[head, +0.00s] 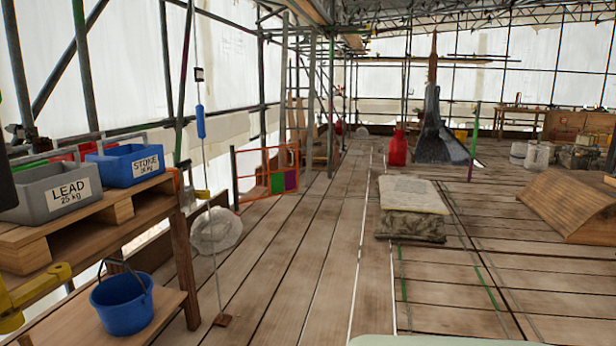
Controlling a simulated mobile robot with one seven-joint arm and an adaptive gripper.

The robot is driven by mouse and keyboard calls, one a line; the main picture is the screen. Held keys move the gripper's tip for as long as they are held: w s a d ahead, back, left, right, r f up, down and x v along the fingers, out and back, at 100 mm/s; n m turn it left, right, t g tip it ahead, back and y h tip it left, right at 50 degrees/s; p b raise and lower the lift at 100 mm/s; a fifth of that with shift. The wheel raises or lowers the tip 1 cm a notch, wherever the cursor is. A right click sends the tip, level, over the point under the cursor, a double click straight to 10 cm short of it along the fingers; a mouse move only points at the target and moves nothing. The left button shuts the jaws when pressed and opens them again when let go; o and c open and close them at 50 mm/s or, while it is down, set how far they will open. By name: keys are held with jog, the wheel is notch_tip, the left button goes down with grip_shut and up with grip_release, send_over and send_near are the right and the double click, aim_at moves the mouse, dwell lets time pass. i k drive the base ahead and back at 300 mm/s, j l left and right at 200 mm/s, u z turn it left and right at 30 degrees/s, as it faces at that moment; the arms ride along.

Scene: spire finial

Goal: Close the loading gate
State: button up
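The loading gate (265,173) appears to be the orange-railed frame at the left edge of the deck, left of the picture's middle. I cannot make out a latch. My gripper does not show in this view.
At the near left, a wooden bench holds a grey LEAD crate (55,198) and a blue STONE crate (133,163); a blue bucket (122,303) is lower. Boards between are clear.

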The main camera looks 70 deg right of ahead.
aim_at(291, 178)
jog(key=z, duration=1.95)
jog(key=i+z, duration=0.3)
jog(key=i, duration=6.25)
jog(key=i+u, duration=0.1)
jog(key=i, duration=0.35)
jog(key=i+l, duration=0.15)
jog(key=i, duration=0.3)
jog(key=i+l+u, duration=0.15)
jog(key=i, duration=0.3)
